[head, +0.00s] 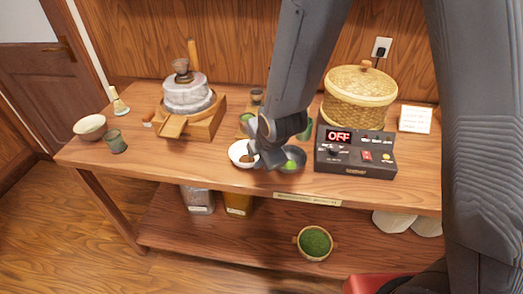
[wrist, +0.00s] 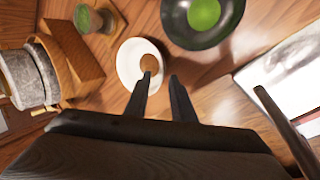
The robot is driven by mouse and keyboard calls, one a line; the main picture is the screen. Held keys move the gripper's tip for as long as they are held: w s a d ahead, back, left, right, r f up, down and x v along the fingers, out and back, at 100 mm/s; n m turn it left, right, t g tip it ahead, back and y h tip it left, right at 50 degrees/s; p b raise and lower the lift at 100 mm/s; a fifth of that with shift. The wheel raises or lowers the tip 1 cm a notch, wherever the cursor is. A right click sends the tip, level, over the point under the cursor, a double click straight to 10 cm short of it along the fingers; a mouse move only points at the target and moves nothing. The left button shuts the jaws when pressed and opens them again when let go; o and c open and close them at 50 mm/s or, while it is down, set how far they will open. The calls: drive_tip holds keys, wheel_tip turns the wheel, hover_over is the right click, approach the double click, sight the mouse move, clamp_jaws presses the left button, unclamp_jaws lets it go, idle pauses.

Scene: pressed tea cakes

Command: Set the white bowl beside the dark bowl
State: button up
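A white bowl (head: 235,151) with something brown in it stands near the table's front edge. It also shows in the wrist view (wrist: 126,63). The dark bowl (head: 299,154), with green contents, stands a short way to its right; the wrist view shows it at the top (wrist: 178,28). My gripper (head: 262,156) is between the two bowls in the head view, hiding parts of both. The left fingertip overlaps the white bowl's inside; the right one is outside the rim. I cannot tell whether they touch it.
A control box (head: 355,152) reading OFF stands right of the dark bowl, before a lidded basket (head: 360,95). A stone mill (head: 187,95) on a wooden base stands left. A cream bowl (head: 90,127) and a green cup (head: 115,141) are far left. The front left table is clear.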

drive_tip(key=shift+v, duration=3.85)
drive_tip(key=s+d+m+g+h, duration=0.1)
drive_tip(key=s+d+m, duration=0.2)
drive_tip(key=d+m, duration=0.7)
drive_tip(key=s+d+r+m+g+h, duration=0.1)
drive_tip(key=s+d+m, duration=0.3)
drive_tip(key=d+m, duration=0.6)
drive_tip(key=m+g+b, duration=0.1)
drive_tip(key=m, duration=0.3)
drive_tip(key=shift+d+g+h, duration=0.25)
drive_tip(key=shift+g+h, duration=0.05)
drive_tip(key=shift+h, duration=0.1)
drive_tip(key=shift+f+b, duration=0.7)
drive_tip(key=shift+f, duration=0.15)
